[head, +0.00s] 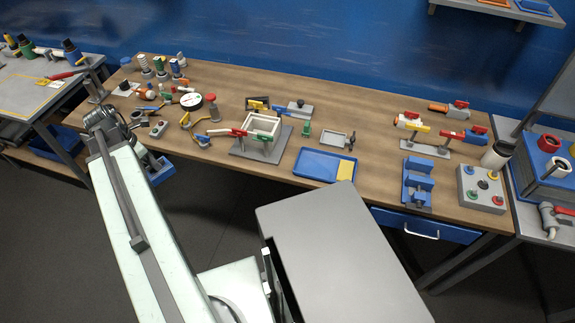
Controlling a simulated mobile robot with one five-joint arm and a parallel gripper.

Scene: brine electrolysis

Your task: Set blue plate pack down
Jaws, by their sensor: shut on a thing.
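My arm rises from the bottom of the head view to its elbow at the upper left. A blue block, which looks like the blue plate pack (162,173), shows just right of the arm, in front of the table's front edge. Its left part is hidden behind my arm. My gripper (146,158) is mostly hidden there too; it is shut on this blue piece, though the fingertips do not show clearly. A blue tray (318,166) with a yellow patch at its right lies at the table's front. A blue slotted stand (417,184) is right of it.
The wooden table (375,160) holds a clamp frame on a grey plate (243,150), valves and fittings at the left, and a grey button box (482,187) at the right. Bare wood shows between tray and stand. A grey surface (340,255) fills the front.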

